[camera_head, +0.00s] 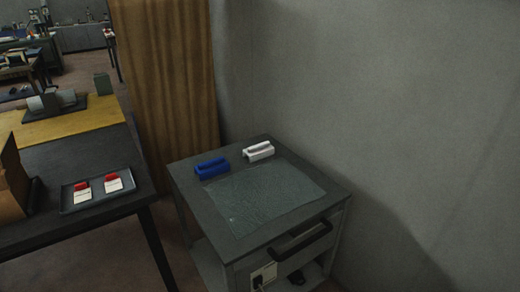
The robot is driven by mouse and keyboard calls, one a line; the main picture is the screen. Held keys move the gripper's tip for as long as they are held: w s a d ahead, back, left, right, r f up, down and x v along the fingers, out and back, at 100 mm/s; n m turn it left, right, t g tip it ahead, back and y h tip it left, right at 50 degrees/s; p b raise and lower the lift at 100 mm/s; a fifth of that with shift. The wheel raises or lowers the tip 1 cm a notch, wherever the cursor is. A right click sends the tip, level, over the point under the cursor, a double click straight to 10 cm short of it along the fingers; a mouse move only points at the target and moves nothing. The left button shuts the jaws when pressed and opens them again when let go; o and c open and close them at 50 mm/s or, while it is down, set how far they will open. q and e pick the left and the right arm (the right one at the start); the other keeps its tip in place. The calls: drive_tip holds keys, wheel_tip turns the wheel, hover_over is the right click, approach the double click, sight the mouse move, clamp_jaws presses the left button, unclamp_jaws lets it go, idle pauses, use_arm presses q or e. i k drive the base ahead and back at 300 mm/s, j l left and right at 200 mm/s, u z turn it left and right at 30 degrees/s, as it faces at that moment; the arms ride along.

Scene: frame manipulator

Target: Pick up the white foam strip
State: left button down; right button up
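A white strip-like block (258,151), which looks like the white foam strip, lies near the back edge of a small dark cabinet top (240,233). It has a raised or hollowed middle; the detail is too small to tell. A similar blue block (211,168) lies just left of it, apart from it. Neither of my grippers is in view.
A greyish translucent sheet (265,197) covers the middle of the cabinet top. The cabinet has a dark front handle (300,242). A grey wall stands behind and right. Left, a dark table (60,165) bears a tray (97,205) with two red-and-white items.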

sight(260, 151)
drive_tip(key=z, duration=0.3)
drive_tip(key=i+j+z, duration=0.1)
drive_tip(key=j+z, duration=0.5)
drive_tip(key=z, duration=0.25)
drive_tip(key=j+z, duration=0.4)
drive_tip(key=i+l, duration=0.05)
drive_tip(key=l, duration=0.05)
